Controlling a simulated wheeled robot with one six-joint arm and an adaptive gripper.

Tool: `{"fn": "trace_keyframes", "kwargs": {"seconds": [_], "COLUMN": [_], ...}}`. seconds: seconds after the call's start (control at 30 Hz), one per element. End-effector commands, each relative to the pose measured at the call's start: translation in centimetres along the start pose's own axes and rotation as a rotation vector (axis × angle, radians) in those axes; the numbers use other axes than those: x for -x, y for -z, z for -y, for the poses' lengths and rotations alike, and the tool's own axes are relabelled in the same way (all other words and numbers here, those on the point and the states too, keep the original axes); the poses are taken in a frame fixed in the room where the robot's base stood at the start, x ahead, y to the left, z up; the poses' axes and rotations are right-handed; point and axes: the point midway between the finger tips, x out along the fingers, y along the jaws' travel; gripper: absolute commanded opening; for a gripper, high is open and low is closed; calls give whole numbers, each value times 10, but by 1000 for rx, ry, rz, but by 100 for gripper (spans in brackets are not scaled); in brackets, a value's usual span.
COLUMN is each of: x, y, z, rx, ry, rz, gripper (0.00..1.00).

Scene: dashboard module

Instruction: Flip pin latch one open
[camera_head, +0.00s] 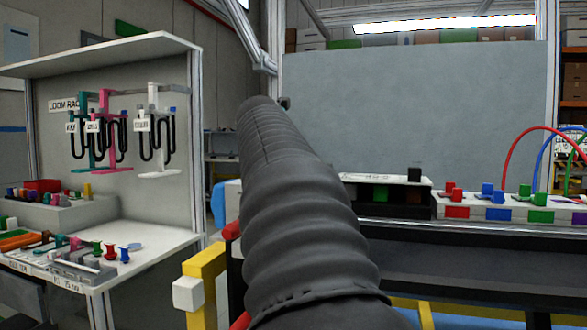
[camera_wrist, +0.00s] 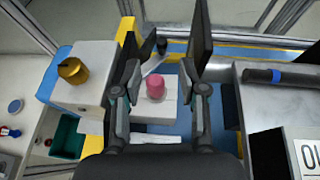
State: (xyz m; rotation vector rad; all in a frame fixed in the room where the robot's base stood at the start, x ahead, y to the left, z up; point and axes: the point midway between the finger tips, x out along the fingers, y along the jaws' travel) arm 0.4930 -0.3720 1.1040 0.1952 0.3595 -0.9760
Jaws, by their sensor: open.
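In the wrist view my gripper (camera_wrist: 162,58) is open, with its two dark fingers spread wide apart. A pink-red round knob (camera_wrist: 155,86) on a white block (camera_wrist: 170,112) shows between the fingers, farther off; I see no contact. A small dark red cap (camera_wrist: 162,44) shows beyond it, near a thin pale bar. None of these is clearly marked as pin latch one, so I cannot tell which part is the latch. In the head view my dark ribbed arm covers the middle, and the gripper is hidden.
In the wrist view a white box with a gold knob (camera_wrist: 72,70) stands left, and a grey surface with a black-and-blue bar (camera_wrist: 280,77) lies right. In the head view a loom rack (camera_head: 160,60) stands left, and a connector panel with coloured cables (camera_head: 500,210) is right.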

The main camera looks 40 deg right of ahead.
Motion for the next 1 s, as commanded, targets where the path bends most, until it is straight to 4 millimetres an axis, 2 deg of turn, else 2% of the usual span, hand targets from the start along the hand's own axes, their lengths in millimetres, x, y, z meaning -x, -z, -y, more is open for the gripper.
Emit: {"fn": "trace_keyframes", "kwargs": {"seconds": [0.1, 0.3, 1.0], "x": [19, 35, 39], "y": [0, 0, -1], "z": [-1, -1, -1], "rx": [1, 2, 23], "ry": [-1, -1, 2], "rz": [2, 0, 17], "gripper": [42, 42, 42]}}
